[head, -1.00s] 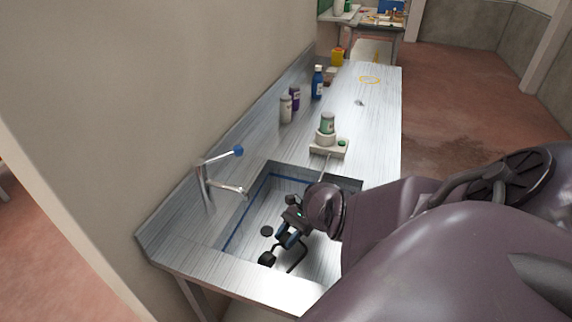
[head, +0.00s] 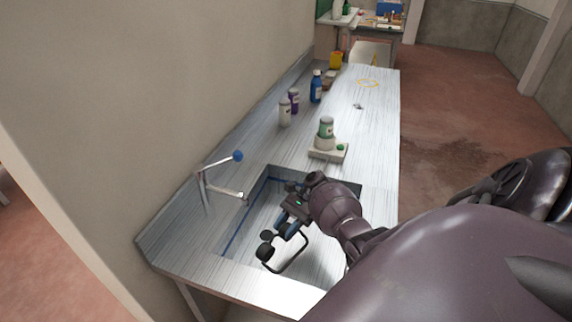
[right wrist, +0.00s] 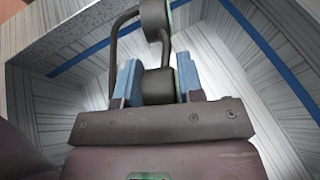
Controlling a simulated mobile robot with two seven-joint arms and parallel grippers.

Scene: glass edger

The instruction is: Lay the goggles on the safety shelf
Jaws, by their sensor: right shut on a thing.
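The goggles (head: 264,251) are black, with round cups and a thin bent loop. They are in my right gripper (head: 288,229), over the sink basin (head: 232,238) in the head view. In the right wrist view the blue finger pads of the gripper (right wrist: 158,84) press on one black round cup of the goggles (right wrist: 156,18); the loop reaches up and left. The basin walls with a blue line lie behind. I cannot tell the gap between the goggles and the basin floor. My left gripper is not in view. I cannot make out the safety shelf.
The tap (head: 205,186) stands left of the basin. A green-labelled jar on a pale device (head: 328,150) stands just behind the basin. White (head: 285,112), purple (head: 294,100) and blue (head: 316,88) bottles line the wall. The bench's right side (head: 375,130) is mostly clear.

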